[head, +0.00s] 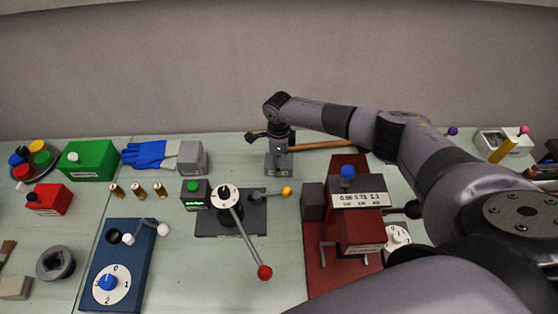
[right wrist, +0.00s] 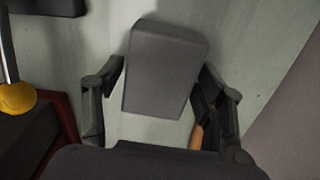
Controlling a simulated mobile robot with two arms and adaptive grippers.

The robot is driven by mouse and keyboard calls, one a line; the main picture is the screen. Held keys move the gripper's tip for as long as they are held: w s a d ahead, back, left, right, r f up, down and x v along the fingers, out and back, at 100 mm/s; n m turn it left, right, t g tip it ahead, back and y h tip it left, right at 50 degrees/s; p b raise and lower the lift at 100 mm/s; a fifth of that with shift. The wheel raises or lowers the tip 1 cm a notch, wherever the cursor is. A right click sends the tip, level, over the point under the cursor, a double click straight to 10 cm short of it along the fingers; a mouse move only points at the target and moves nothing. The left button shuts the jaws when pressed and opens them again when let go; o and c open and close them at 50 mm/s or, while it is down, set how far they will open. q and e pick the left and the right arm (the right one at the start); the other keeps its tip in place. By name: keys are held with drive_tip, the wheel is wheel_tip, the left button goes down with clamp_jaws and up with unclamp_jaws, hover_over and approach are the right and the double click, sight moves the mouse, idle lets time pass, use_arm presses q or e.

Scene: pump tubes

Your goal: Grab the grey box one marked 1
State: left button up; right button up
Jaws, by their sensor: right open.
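A small grey box (head: 279,163) stands at the back middle of the table with a pale label on its front, too small to read. My right gripper (head: 278,143) is directly above it, pointing down. In the right wrist view the grey box (right wrist: 165,65) lies between the two spread fingers of the open right gripper (right wrist: 163,82), with a gap on each side. Another grey box (head: 192,156) stands to the left, beside blue gloves; its label is also unreadable. My left gripper is not in view.
A wooden-handled tool (head: 322,145) lies right of the grey box, its handle near one finger in the wrist view. In front stand a lever device with a yellow knob (head: 286,191) and a red press (head: 358,215). The wall is behind.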

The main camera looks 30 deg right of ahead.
drive_tip(key=shift+f, duration=0.5)
drive_tip(key=shift+c, duration=0.5)
drive_tip(key=c, duration=0.9)
